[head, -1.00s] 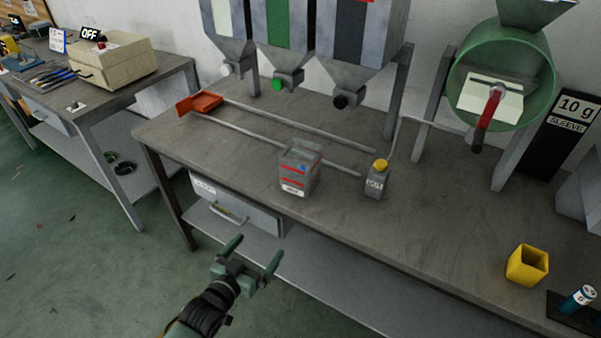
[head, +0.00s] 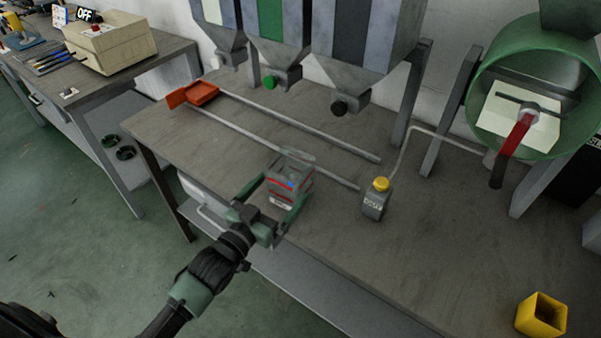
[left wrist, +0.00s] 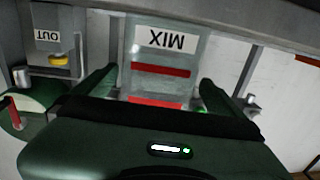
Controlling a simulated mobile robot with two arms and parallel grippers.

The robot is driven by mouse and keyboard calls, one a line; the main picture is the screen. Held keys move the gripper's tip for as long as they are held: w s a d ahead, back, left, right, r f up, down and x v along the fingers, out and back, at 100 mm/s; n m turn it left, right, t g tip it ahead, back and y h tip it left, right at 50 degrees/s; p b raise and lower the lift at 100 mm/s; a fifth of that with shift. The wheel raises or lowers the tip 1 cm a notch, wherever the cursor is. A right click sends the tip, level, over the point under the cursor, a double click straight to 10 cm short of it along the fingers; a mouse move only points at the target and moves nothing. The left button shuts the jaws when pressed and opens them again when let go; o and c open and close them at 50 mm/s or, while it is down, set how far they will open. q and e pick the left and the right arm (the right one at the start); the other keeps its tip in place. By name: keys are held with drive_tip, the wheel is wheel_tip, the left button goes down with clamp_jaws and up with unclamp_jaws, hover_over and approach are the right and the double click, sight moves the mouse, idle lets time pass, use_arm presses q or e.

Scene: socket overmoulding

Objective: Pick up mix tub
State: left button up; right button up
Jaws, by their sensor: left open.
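The mix tub (head: 291,183) is a grey see-through tub with red bands, standing near the front edge of the workbench. In the left wrist view the mix tub (left wrist: 163,60) shows upside down with its MIX label. My left gripper (head: 281,193) is open, one finger on each side of the tub. In the left wrist view the fingers of my left gripper (left wrist: 155,88) flank the tub, with a gap visible on both sides. My right gripper is not in view.
A small grey container with a yellow cap (head: 376,199), marked OUT, stands right of the tub. Metal rods (head: 300,127) and an orange scoop (head: 196,93) lie behind it. A yellow cup (head: 540,316) is at the lower right. Hoppers (head: 350,55) hang above the back.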

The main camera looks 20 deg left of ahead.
sight(300, 166)
use_arm(q)
drive_tip(key=shift+w, duration=0.25)
drive_tip(key=shift+w+d, duration=0.15)
drive_tip(key=shift+w, duration=0.1)
drive_tip(key=shift+x, duration=0.8)
drive_tip(key=x, duration=0.2)
drive_tip(key=p+x, duration=0.1)
drive_tip(key=x, duration=0.1)
drive_tip(key=shift+w+d+r, duration=0.15)
drive_tip(key=shift+w+r, duration=0.05)
drive_tip(key=shift+w, duration=0.05)
drive_tip(key=shift+w+d, duration=0.15)
drive_tip(key=shift+w, duration=0.35)
drive_tip(key=c, duration=1.3)
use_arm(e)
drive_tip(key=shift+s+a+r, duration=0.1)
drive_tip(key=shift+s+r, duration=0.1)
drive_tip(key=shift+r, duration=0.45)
